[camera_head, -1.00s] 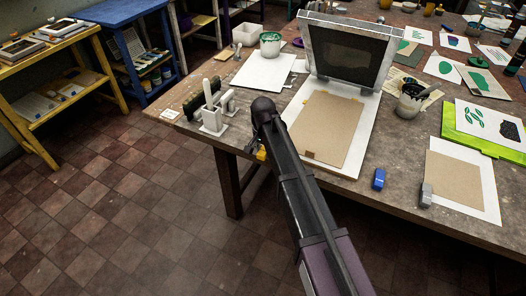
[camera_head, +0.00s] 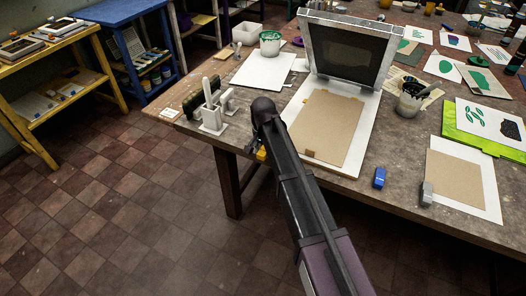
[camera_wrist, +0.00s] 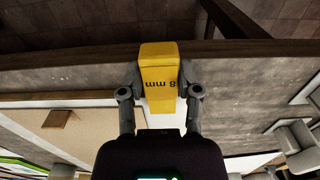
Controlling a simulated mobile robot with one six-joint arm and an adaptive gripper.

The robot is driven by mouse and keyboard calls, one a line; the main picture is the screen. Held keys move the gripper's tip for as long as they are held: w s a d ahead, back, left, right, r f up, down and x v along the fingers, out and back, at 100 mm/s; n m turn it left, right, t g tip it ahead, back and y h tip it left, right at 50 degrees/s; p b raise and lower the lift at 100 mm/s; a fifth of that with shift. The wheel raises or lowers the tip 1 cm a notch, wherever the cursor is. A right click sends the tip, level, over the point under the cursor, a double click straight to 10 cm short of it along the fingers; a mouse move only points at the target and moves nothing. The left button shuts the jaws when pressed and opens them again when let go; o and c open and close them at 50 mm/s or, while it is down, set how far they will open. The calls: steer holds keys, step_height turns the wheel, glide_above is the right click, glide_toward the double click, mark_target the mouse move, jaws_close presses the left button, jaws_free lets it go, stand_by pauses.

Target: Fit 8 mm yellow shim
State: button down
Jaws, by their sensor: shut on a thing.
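My arm hides much of the gripper there. The hinged screen (camera_head: 390,53) stands raised at the back of its white baseboard (camera_head: 357,150). A brown board (camera_head: 327,122) lies on the baseboard, with a small dark brown tab (camera_head: 308,153) at its near edge.
A white holder with upright posts (camera_head: 213,119) stands left of my gripper on the table (camera_head: 262,85). A blue block (camera_head: 379,178) and a grey block (camera_head: 426,194) lie near the front edge.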

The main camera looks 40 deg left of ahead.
steer(key=shift+w+a, duration=0.3)
steer(key=shift+w, duration=0.75)
steer(key=shift+w+a, duration=0.3)
steer(key=shift+w, duration=0.7)
steer(key=shift+w+a, duration=0.3)
steer(key=shift+w, duration=0.75)
stand_by(0.4)
steer(key=shift+c, duration=1.1)
jaws_free()
steer(key=shift+s, duration=0.1)
